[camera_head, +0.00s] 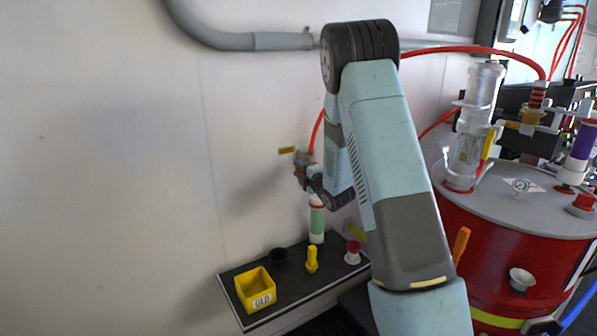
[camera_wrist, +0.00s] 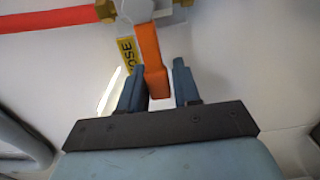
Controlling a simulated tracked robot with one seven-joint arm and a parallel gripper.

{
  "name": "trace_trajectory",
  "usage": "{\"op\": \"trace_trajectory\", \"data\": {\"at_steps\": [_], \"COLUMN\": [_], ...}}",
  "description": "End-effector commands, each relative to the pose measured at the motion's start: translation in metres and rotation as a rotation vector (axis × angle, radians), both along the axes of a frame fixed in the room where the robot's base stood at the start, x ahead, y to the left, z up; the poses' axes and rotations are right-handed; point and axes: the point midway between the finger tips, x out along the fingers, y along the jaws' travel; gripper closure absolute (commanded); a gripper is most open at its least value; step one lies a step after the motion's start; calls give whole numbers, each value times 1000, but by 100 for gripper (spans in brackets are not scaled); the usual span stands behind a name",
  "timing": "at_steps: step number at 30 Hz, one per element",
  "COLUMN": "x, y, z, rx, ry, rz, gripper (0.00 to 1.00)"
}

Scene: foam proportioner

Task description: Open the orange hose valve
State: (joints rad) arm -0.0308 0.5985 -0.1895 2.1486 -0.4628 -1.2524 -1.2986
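The orange hose valve handle (camera_wrist: 150,50) hangs down from a grey fitting (camera_wrist: 135,10) at the top of the wrist view. Its lower end sits between the two blue fingers of my gripper (camera_wrist: 159,75). The gripper is open, with a clear gap on the handle's right and a narrower one on its left. In the head view, the valve (camera_head: 304,157) is a small orange and grey shape on the wall, partly hidden by my gripper (camera_head: 306,172).
A red hose (camera_wrist: 45,18) runs left from the fitting. A yellow HOSE label (camera_wrist: 128,52) is on the wall behind. Below, a shelf (camera_head: 236,300) holds a yellow bin (camera_head: 256,290), a green-and-white cylinder (camera_head: 317,222) and small knobs. A red tank (camera_head: 500,250) stands right.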

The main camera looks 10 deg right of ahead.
Motion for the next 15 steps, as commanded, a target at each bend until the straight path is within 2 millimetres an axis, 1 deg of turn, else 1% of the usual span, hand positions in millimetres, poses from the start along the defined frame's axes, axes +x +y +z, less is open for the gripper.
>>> {"op": "trace_trajectory", "data": {"at_steps": [1, 2, 9, 15], "x": [0, 0, 0, 0], "y": [0, 0, 0, -1], "z": [0, 0, 0, 0], "rx": [0, 0, 0, 0], "ry": [0, 0, 0, 1], "rz": [0, 0, -1, -1], "gripper": [73, 76, 99, 100]}}
